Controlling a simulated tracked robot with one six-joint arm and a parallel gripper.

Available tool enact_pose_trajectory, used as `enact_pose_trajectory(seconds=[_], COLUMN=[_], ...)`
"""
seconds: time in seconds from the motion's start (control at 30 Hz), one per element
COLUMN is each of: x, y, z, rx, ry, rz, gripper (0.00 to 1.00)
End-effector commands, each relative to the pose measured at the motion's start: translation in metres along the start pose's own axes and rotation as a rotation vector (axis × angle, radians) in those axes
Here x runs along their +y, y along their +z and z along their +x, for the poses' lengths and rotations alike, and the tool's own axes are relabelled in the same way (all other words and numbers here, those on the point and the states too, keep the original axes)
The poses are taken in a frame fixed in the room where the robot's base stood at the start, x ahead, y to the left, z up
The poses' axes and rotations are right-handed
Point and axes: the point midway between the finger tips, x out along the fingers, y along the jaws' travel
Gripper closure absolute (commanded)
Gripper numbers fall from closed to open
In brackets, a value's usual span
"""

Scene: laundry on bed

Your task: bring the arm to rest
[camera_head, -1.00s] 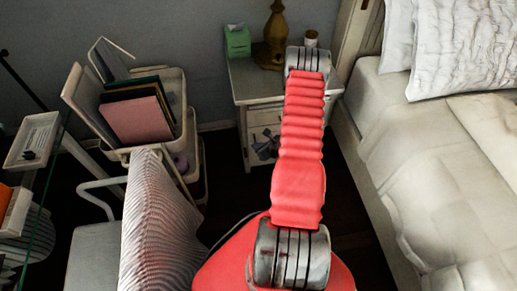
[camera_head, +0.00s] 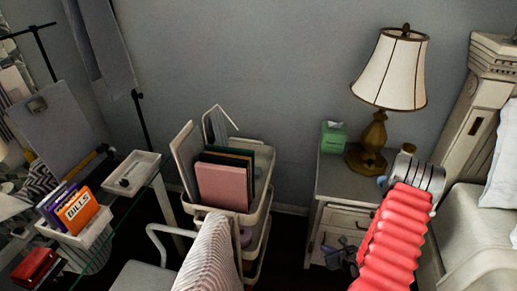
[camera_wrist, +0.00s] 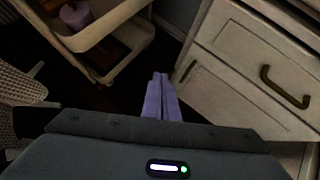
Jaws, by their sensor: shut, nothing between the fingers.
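My red arm (camera_head: 392,240) rises at the lower right of the head view, in front of the nightstand, ending at a grey joint near the lamp's base. In the wrist view my gripper (camera_wrist: 161,76) shows as two lavender fingers lying together, shut with nothing between them. The fingertips point at the dark floor between a pale cart and a drawer front.
The nightstand (camera_head: 334,190) holds a lamp (camera_head: 390,75) and a green tissue box (camera_head: 333,138). A drawer handle (camera_wrist: 285,88) is right of the fingers. The cart (camera_head: 262,215) with folders stands left, near a chair. The bed (camera_head: 470,225) is at right.

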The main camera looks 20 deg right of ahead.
Motion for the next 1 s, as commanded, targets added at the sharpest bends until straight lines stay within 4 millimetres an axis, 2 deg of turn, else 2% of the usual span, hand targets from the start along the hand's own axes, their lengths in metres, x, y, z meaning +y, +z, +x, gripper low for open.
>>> enact_pose_trajectory(seconds=[0.17,0.27,0.47,0.57,1.0], x=[0.003,0.013,0.06,0.08,0.161], y=[0.001,0.0,-0.005,0.005,0.074], z=[0.0,-0.001,-0.011,-0.025,-0.101], rx=[-0.002,-0.004,-0.005,-0.02,-0.088], ry=[0.011,0.047,0.208,0.294,0.632], rz=[-0.006,-0.033,-0.145,-0.234,-0.74], gripper=[1.0,1.0,1.0,1.0,1.0])
